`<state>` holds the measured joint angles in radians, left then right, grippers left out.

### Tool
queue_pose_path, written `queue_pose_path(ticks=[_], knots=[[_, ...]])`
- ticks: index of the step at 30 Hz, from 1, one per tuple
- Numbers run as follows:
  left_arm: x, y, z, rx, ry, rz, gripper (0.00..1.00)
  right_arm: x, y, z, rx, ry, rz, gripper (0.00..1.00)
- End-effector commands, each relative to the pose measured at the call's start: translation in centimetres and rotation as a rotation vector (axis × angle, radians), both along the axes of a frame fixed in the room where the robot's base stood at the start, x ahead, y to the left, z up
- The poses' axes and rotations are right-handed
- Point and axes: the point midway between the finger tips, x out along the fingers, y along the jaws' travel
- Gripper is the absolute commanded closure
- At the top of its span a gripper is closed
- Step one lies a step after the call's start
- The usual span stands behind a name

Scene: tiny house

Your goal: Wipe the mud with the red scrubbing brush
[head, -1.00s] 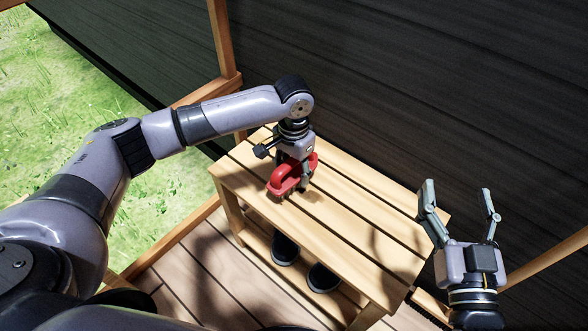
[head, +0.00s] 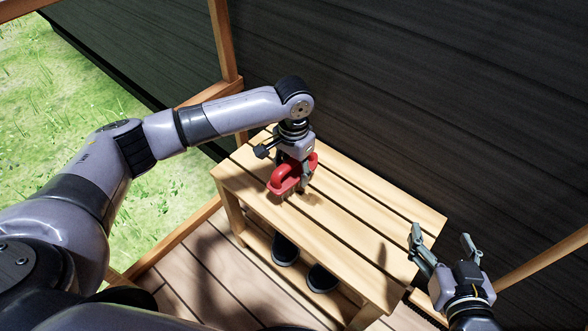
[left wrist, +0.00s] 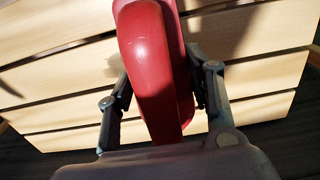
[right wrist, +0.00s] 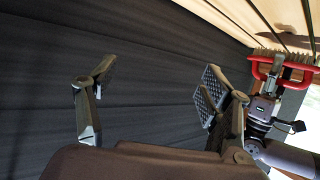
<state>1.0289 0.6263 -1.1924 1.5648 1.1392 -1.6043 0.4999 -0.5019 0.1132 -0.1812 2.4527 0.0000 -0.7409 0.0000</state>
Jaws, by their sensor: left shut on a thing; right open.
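The red scrubbing brush (head: 281,181) is at the back-left part of the slatted wooden bench (head: 345,214). My left gripper (head: 299,171) comes down from above and is shut on the brush's red handle. In the left wrist view the handle (left wrist: 155,70) sits between both fingers. In the right wrist view the brush's red frame (right wrist: 283,71) shows with its pale bristles towards the bench slats; I cannot tell whether they touch. I cannot make out any mud clearly; shadows and the brush cover part of the bench top. My right gripper (head: 443,245) is open and empty by the bench's right end.
A dark plank wall (head: 400,90) stands right behind the bench. Dark shoes (head: 321,278) rest on the shelf below. Wooden railing posts (head: 222,45) stand at the left, with grass beyond. The right part of the bench top is bare.

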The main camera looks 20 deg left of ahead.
Motion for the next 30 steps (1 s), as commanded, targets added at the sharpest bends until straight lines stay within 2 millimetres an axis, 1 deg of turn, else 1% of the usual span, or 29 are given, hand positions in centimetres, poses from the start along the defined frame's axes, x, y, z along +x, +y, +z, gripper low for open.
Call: queue_pose_path(ticks=[17, 30], knots=[[0.1, 0.2, 0.9, 0.0, -0.001, 0.001, 0.74, -3.1, -1.4, -3.9, -0.06, 0.253, -0.018, 0.27], [0.1, 0.3, 1.5, 0.0, -0.001, 0.002, 0.74, -6.2, -2.6, -6.4, -0.102, 0.446, -0.032, 0.27]])
